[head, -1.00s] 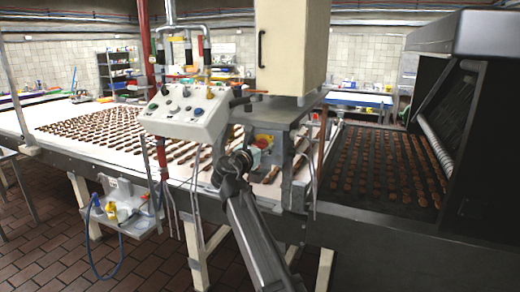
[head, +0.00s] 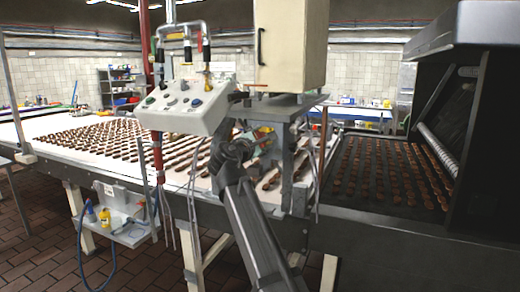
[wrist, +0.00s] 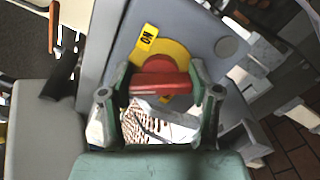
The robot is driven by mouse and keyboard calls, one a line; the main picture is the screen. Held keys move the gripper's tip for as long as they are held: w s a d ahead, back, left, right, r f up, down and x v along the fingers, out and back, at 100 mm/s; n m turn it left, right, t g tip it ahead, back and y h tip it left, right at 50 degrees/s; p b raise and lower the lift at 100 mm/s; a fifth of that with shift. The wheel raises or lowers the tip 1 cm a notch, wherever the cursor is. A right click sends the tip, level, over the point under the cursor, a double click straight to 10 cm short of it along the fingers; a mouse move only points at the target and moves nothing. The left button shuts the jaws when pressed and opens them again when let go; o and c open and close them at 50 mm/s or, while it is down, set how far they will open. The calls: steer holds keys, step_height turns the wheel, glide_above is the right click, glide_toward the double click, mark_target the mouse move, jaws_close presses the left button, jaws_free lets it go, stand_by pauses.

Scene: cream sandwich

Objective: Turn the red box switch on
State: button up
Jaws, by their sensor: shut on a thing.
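The red switch (wrist: 162,82) is a red handle on a yellow disc (wrist: 178,52), on a grey box face (wrist: 120,28). In the wrist view the handle's bar lies crosswise. A yellow ON label (wrist: 148,36) sits at the disc's upper left. My gripper (wrist: 162,74) is shut on the red handle, with one green-grey finger at each end of it. In the head view my wrist and arm cover most of the switch, and the fingers are hard to make out.
A white control panel (head: 185,105) hangs just left of my wrist. A cream cabinet (head: 291,45) stands above the switch. The conveyor (head: 45,128) carries rows of brown sandwiches. A dark machine hood (head: 480,40) stands at the right.

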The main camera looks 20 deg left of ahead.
steer(key=m+b, duration=0.4)
steer(key=shift+f, duration=0.15)
steer(key=shift+m+b, duration=0.75)
steer(key=shift+m, duration=0.25)
steer(key=o, duration=1.2)
steer(key=shift+c, duration=0.2)
steer(key=s, duration=1.2)
steer(key=shift+a, duration=0.35)
